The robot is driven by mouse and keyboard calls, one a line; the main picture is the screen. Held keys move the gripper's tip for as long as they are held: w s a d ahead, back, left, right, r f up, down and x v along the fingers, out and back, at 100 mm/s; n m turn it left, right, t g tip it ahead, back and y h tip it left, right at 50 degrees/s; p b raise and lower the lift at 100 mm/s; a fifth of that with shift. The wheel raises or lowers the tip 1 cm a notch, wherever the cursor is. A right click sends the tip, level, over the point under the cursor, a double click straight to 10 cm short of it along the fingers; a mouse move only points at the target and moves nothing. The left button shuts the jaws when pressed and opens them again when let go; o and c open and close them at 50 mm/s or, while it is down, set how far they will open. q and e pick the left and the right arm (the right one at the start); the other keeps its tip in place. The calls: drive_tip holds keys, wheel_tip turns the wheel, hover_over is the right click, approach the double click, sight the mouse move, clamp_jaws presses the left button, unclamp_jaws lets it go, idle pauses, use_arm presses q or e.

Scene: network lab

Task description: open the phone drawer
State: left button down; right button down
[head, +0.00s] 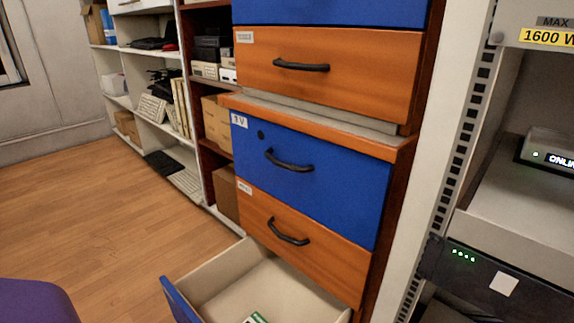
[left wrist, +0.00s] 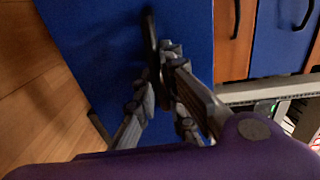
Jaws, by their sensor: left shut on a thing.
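The lowest drawer (head: 208,268) of the drawer unit stands pulled out, with its blue front (head: 179,302) well clear of the cabinet. Its pale inside shows in the head view, with part of a green and white item (head: 257,317) in it. In the left wrist view, my left gripper (left wrist: 164,64) is shut on the dark handle (left wrist: 150,28) of a blue drawer front (left wrist: 92,55). The fingers cover part of the handle. The left gripper is out of the head view, and my right gripper shows in neither view. I cannot read which label names the phone drawer.
Above the open drawer are a shut orange drawer (head: 300,245), a shut blue drawer (head: 318,180) and another orange drawer (head: 330,75), all with dark handles. An equipment rack (head: 500,265) stands close on the right. The wooden floor (head: 90,215) on the left is clear.

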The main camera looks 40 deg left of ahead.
use_arm(q)
drive_tip(key=s, duration=0.2)
drive_tip(key=shift+s+a, duration=0.1)
drive_tip(key=shift+s, duration=0.2)
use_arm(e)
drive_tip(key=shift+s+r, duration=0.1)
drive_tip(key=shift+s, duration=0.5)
use_arm(q)
drive_tip(key=shift+f, duration=0.1)
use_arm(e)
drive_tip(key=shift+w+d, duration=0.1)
use_arm(q)
drive_tip(key=c, duration=2.1)
unclamp_jaws()
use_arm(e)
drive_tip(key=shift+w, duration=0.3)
use_arm(q)
drive_tip(key=s, duration=1.1)
drive_tip(key=shift+s+a+r, duration=0.4)
drive_tip(key=shift+a+r, duration=0.05)
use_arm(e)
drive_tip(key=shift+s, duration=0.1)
